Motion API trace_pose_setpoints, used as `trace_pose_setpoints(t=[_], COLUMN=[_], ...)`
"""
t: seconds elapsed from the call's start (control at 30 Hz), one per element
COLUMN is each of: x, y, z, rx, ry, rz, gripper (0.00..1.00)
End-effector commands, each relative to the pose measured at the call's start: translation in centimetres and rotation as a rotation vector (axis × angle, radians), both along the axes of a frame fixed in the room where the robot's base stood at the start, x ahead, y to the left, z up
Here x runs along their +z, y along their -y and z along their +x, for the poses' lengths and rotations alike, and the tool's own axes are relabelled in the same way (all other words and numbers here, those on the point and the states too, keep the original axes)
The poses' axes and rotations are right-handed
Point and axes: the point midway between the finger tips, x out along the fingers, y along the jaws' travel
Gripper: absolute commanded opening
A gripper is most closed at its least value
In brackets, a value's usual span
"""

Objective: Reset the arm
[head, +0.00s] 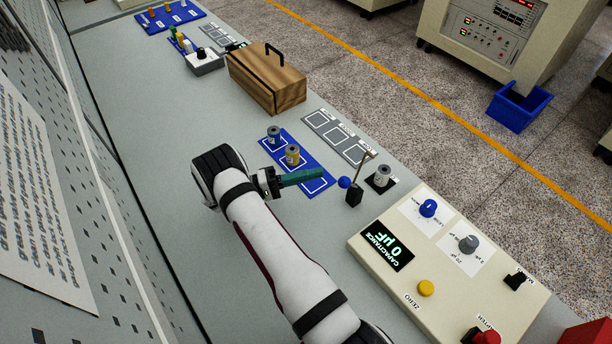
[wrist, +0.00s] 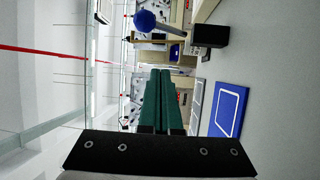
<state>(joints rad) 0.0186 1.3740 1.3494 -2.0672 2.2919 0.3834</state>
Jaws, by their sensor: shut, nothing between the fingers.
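My gripper (head: 318,174) reaches in from the front, its long green fingers closed together and empty. They hang over the front end of the blue mat (head: 315,186), left of the blue-knobbed lever (head: 344,182). In the wrist view the green fingers (wrist: 161,74) lie side by side and point forward. The lever's blue knob (wrist: 144,21) shows beyond them, with the blue mat (wrist: 229,110) to the right. A blue-topped spool (head: 273,133) and a brass-coloured spool (head: 292,154) stand on the mat behind the fingers.
A grey spool (head: 382,176) stands on a black pad right of the lever. A capacitance meter (head: 440,262) reading 0 µF is at right front. A grey mat with outlined squares (head: 338,138) and a wooden box (head: 266,80) lie farther back. The bench left of my arm is clear.

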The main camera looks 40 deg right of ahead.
Motion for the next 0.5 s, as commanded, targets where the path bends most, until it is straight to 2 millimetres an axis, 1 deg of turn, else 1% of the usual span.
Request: trace_pose_setpoints(t=[0.03,0.17,0.5], x=[-0.42,-0.98,-1.05], y=[-0.41,-1.04,-1.14], z=[0.25,0.64,0.69], rx=[0.001,0.001,0.0], ry=[-0.001,0.0,0.0], rz=[-0.001,0.0,0.0], gripper=[0.0,0.0,0.0])
